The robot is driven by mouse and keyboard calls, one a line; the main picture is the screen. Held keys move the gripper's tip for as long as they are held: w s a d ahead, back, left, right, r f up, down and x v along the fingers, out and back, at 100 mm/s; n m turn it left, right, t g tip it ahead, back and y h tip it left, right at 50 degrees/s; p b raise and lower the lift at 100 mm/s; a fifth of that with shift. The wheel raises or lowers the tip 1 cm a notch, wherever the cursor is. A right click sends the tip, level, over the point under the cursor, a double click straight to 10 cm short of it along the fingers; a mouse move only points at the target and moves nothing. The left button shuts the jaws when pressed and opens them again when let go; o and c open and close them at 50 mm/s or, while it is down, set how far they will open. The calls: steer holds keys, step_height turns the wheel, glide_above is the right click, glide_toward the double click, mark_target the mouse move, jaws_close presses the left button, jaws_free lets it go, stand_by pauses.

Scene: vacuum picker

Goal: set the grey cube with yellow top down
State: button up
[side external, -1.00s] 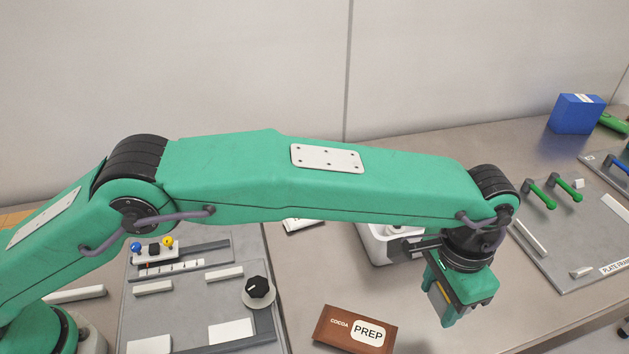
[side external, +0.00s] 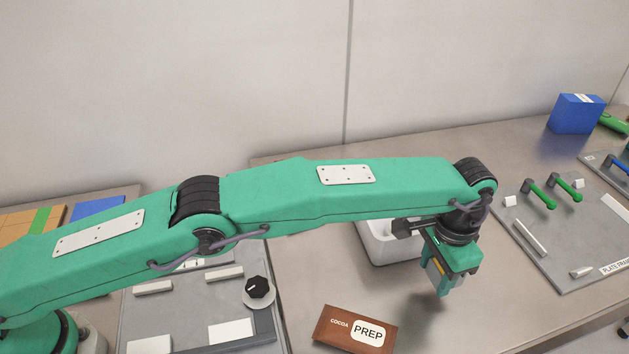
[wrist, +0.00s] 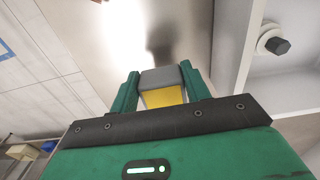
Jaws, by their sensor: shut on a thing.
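The grey cube with yellow top (wrist: 163,97) is between the two green fingers of my gripper (wrist: 160,76) in the wrist view. The fingers press on its two sides, and its yellow face shows toward the camera. In the side view my gripper (side external: 440,282) points down over bare table. Only a small yellow and grey part of the cube (side external: 435,272) shows there, mostly hidden by the fingers. A shadow lies on the table below, apart from the fingertips, so the cube appears held above the surface.
A white bin (side external: 380,250) stands just left of and behind my gripper. A grey board with green handles (side external: 575,255) is to the right. The table between (side external: 480,310) is clear.

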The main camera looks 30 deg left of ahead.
mark_target(432, 281)
steer(key=shift+f, duration=2)
steer(key=shift+f, duration=0.15)
steer(key=o, duration=1.1)
steer(key=shift+r, duration=3.95)
